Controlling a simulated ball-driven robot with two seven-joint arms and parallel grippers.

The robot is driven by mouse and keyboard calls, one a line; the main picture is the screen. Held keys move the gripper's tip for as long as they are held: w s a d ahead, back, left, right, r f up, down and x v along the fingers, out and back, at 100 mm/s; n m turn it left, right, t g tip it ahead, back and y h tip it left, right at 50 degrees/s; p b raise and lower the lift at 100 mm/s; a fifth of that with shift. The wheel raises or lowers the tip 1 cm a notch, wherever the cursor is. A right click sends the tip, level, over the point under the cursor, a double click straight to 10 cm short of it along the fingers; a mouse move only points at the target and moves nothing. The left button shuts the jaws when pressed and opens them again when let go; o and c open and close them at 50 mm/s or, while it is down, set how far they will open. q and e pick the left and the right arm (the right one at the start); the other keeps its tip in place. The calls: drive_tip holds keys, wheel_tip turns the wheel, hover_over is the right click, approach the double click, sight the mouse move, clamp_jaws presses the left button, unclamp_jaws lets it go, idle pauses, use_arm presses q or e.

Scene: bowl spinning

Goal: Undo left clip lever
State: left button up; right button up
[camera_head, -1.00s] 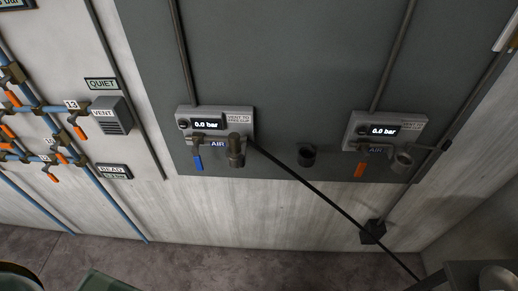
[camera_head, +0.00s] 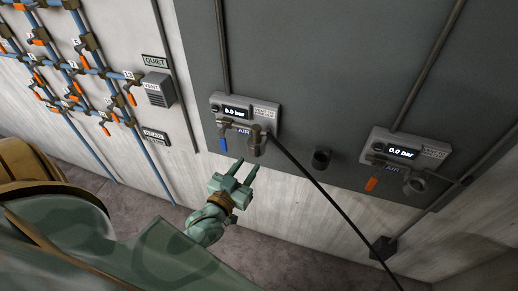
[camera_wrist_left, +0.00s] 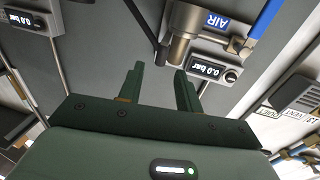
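The left panel unit (camera_head: 245,108) reads 0.0 bar. It carries a blue-handled valve (camera_head: 223,143) and a metallic hose coupling (camera_head: 256,140) with a black hose (camera_head: 310,180) running down to the right. Small clip levers on the coupling are too small to tell apart. My left gripper (camera_head: 248,164) is just below the coupling, fingers pointing up at it, apart and empty. In the left wrist view the picture is turned over; the coupling (camera_wrist_left: 186,28) is just beyond the fingertips (camera_wrist_left: 159,68), not between them. My right gripper is out of view.
A similar right panel unit (camera_head: 405,150) has an orange handle and an open coupling. Blue pipes with orange-handled valves (camera_head: 75,75) cover the left wall. A vent box (camera_head: 159,90) stands left of the unit.

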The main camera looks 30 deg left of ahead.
sight(256, 153)
use_arm(q)
drive_tip(key=w, duration=0.7)
drive_tip(key=shift+w+a, duration=0.3)
drive_tip(key=shift+a, duration=0.1)
clamp_jaws()
